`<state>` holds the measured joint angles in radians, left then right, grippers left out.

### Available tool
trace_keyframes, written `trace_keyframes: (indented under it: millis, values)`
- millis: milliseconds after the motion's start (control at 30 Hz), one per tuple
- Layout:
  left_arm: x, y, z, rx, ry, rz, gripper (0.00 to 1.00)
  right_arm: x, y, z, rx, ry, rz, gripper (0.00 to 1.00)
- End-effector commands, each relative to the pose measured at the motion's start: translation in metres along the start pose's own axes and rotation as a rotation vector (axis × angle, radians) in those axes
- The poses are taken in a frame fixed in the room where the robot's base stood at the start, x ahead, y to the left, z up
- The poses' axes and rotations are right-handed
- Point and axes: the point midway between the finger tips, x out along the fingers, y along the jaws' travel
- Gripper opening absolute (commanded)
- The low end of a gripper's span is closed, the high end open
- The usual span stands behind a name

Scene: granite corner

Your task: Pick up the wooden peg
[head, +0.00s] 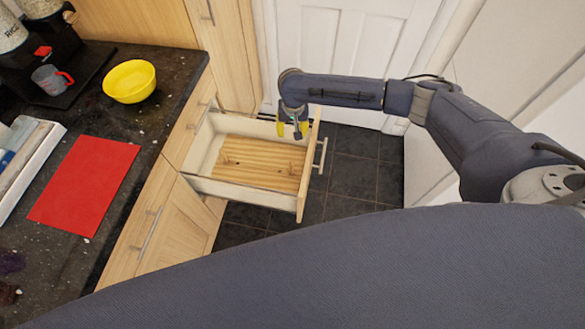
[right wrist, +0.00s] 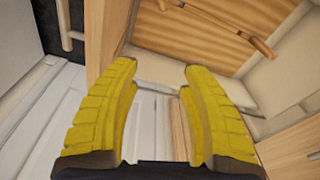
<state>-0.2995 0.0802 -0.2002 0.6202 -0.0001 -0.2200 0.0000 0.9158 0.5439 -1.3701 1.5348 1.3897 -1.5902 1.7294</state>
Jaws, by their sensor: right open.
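A slender wooden bar (right wrist: 225,31), which looks like the wooden peg, lies on the wood-grain floor of the open drawer in the right wrist view. In the head view it blends with the drawer floor and I cannot make it out clearly. The drawer (head: 203,187) has pale side walls and a wooden front. My right gripper (head: 292,130) hangs over the drawer's far right corner, near the front panel. My left gripper is out of view.
The drawer's front panel (right wrist: 108,30) and bar handle (head: 322,155) stand close to my right gripper. The dark counter (head: 105,227) at left holds a yellow bowl (head: 129,81), a red mat (head: 86,187) and a cup (head: 48,79). The tiled floor (head: 352,170) right of the drawer is clear.

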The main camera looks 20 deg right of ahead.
Motion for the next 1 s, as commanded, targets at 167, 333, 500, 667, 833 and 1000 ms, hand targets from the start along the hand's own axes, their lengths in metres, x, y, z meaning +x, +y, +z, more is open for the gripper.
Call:
trace_keyframes:
  millis: [167, 333, 500, 667, 833, 1000]
  values:
    - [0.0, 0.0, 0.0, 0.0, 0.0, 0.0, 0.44, 0.006, -0.003, 0.04, 0.018, -0.09, 0.025, 0.45]
    - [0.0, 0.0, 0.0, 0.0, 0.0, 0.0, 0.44, 0.016, -0.002, 0.052, 0.024, -0.118, 0.035, 0.45]
    - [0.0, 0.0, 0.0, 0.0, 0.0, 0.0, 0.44, 0.043, -0.002, 0.056, 0.026, -0.12, 0.036, 0.45]
    - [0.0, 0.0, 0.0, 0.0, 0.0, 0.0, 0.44, 0.072, -0.001, 0.059, 0.025, -0.119, 0.036, 0.45]
    - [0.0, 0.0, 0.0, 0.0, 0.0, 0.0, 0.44, 0.1, 0.0, 0.062, 0.025, -0.119, 0.035, 0.45]
    - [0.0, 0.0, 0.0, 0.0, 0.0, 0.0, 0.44, 0.12, 0.001, 0.064, 0.024, -0.117, 0.035, 0.45]
